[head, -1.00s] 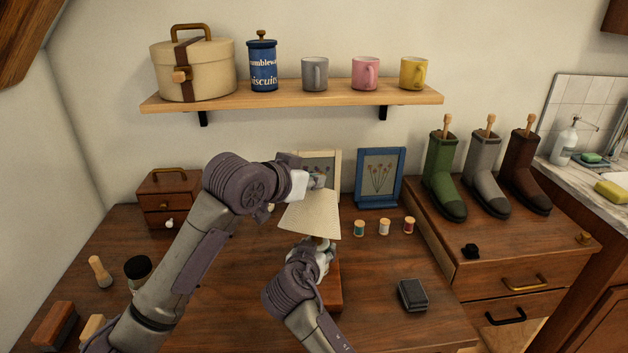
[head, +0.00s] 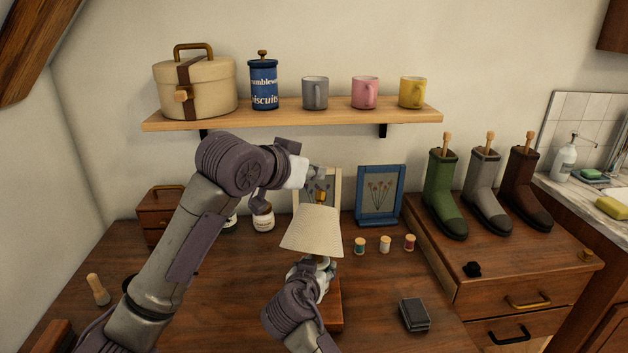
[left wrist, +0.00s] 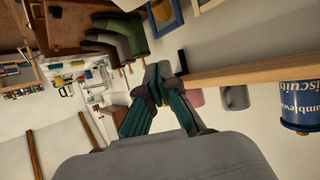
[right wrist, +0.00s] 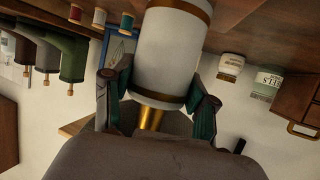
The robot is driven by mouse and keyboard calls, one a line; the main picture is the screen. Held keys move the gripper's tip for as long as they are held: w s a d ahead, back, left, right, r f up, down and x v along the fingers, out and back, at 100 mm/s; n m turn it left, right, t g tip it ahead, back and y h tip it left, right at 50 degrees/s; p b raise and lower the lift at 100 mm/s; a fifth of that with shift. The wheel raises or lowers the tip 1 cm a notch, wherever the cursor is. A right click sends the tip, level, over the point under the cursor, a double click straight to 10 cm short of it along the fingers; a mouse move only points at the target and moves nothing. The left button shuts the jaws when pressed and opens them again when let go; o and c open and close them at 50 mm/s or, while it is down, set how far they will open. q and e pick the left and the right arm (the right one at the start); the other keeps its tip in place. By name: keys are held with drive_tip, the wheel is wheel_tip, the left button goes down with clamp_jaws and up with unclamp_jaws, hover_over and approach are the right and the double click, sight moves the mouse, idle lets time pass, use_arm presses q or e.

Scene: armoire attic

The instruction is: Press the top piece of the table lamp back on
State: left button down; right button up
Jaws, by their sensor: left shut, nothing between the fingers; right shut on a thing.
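The table lamp stands upright on the table, with a pale conical shade (head: 312,232) and a wooden base (head: 331,316). A small gold-orange top piece (head: 321,197) stands at the top of the shade. My left gripper (head: 319,178) is shut and empty just above the top piece; its closed fingertips show in the left wrist view (left wrist: 162,84). My right gripper (head: 322,272) is shut on the lamp body below the shade. In the right wrist view the white lamp body (right wrist: 170,52) with gold bands is between the fingers. The exact seating of the top piece is too small to tell.
Picture frames, including a blue one (head: 380,195), stand behind the lamp. A jar (head: 263,218) stands behind left. A shelf (head: 290,115) with mugs hangs above.

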drive_tip(key=shift+r, duration=0.1)
idle(0.3)
drive_tip(key=o, duration=1.1)
